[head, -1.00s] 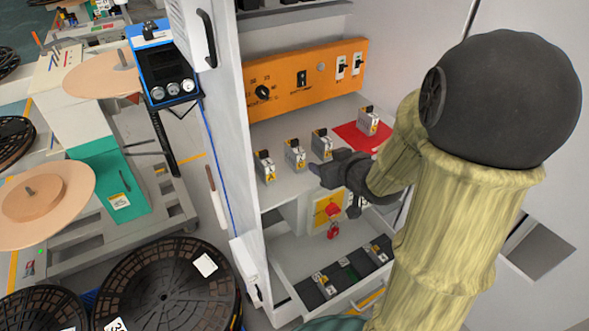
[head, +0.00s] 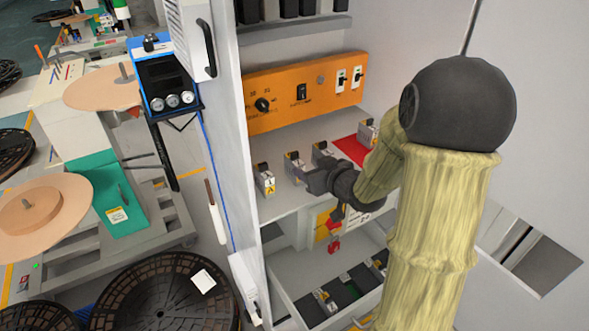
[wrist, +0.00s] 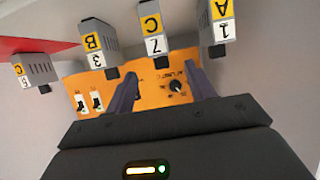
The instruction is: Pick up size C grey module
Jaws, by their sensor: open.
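A grey module with a yellow C label (wrist: 152,30) shows in the wrist view, ahead of and between my fingertips. In the head view this module (head: 294,165) stands second from left in the shelf row, partly behind my gripper (head: 316,178). My gripper (wrist: 160,72) is open and empty, with one finger to each side of the module's line. I cannot tell whether the fingers reach around it. Another grey C module (wrist: 36,70) stands by the red mat; it also shows in the head view (head: 367,132).
Close neighbours are a grey A module (wrist: 216,35) and a grey B module (wrist: 98,42). An orange switch panel (head: 280,100) stands behind the row. Below is an open drawer holding modules (head: 325,298). The cabinet's left wall (head: 228,150) bounds the shelf.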

